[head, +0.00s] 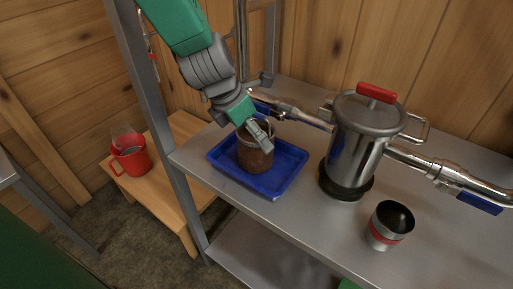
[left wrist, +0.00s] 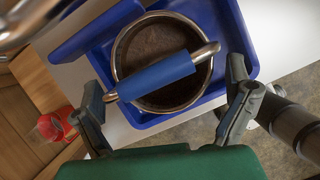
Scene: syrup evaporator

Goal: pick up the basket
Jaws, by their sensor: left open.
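The basket (head: 256,156) is a brown round container standing in a blue tray (head: 287,188) on the metal shelf. In the left wrist view the basket (left wrist: 133,88) shows a metal rim, a dark brown inside and a bar handle with a blue grip (left wrist: 157,76) across its top. My left gripper (head: 264,130) is over the basket from above. In the left wrist view its fingers (left wrist: 165,80) are spread on either side of the handle, open and holding nothing. Whether they touch the handle I cannot tell. My right gripper is not in view.
A steel pot (head: 357,145) with a red-handled lid and pipes stands right of the tray. A steel cup (head: 388,226) with a red band is near the shelf's front. A red mug (head: 131,158) sits on a wooden bench at left. A shelf post (head: 152,110) rises left of my arm.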

